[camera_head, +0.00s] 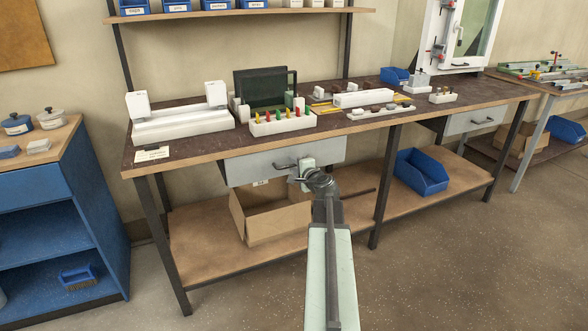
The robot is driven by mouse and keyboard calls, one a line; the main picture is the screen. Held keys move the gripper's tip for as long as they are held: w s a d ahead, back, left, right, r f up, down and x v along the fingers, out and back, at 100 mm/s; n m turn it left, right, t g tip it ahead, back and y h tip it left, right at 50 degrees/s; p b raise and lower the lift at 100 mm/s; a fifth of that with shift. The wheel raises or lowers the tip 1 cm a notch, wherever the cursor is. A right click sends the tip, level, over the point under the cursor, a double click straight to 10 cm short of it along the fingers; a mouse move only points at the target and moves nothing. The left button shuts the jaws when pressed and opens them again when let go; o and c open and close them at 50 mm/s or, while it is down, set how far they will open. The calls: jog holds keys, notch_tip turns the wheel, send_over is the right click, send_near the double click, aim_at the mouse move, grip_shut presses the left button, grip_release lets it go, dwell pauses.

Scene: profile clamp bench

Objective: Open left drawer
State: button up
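The left drawer (248,170) has a pale grey front under the bench top, and it looks shut or nearly so. Its dark bar handle (284,166) is on the middle of the front. My gripper (304,174) is in front of the drawer, at the right end of the handle. I cannot tell whether it touches the handle. Its fingers are small and partly hidden by my wrist, so their opening does not show clearly.
The right drawer (462,124) is under the bench's right part. On the lower shelf are an open cardboard box (272,222) below the left drawer and a blue bin (424,178). A blue cabinet (70,200) stands at left. The floor in front is clear.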

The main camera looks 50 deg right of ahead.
jog(key=shift+w, duration=0.1)
grip_shut()
dwell(1.3)
